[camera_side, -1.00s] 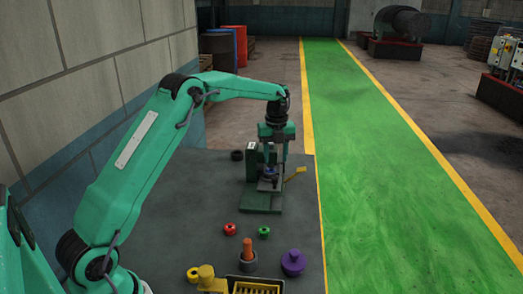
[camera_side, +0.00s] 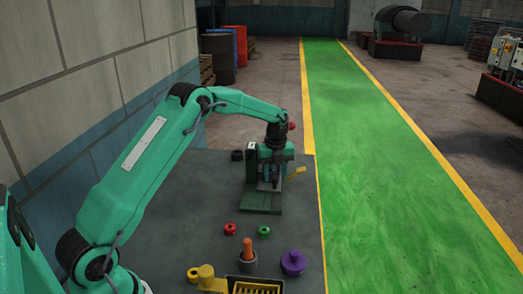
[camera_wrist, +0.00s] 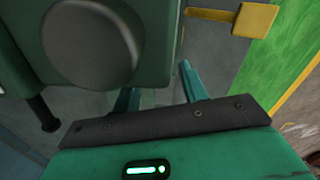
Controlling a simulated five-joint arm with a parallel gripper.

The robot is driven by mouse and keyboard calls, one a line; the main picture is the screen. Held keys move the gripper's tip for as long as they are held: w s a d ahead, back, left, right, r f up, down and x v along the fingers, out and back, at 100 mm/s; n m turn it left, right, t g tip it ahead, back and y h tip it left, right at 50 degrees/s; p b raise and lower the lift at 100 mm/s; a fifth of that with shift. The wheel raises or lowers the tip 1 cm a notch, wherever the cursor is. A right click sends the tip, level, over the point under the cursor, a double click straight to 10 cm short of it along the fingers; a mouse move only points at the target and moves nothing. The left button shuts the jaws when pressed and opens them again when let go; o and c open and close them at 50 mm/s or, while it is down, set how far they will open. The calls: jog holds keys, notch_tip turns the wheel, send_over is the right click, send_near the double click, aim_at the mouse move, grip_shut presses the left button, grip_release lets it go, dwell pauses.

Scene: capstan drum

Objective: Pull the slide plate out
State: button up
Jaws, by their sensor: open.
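A green press-like fixture (camera_side: 252,172) stands on the dark table toward its far end, with a flat green plate (camera_side: 262,203) at its foot. I cannot tell whether this plate is the slide plate or the fixture's base. My gripper (camera_side: 268,186) is down at the fixture, above the plate, and hides much of its middle. In the wrist view my gripper (camera_wrist: 157,88) is open, its two teal fingers apart, with no thing clearly held between them. A large green block with a round grey face (camera_wrist: 92,42) fills the upper left there and hides part of the left finger.
A yellow tab (camera_side: 296,172) sticks out right of the fixture and shows in the wrist view (camera_wrist: 254,20). A dark ring (camera_side: 237,155) lies to the left.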

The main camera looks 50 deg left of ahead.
jog(key=shift+f, duration=0.3)
grip_shut()
jog(key=shift+s+d, duration=3.35)
jog(key=shift+d, duration=0.1)
grip_release()
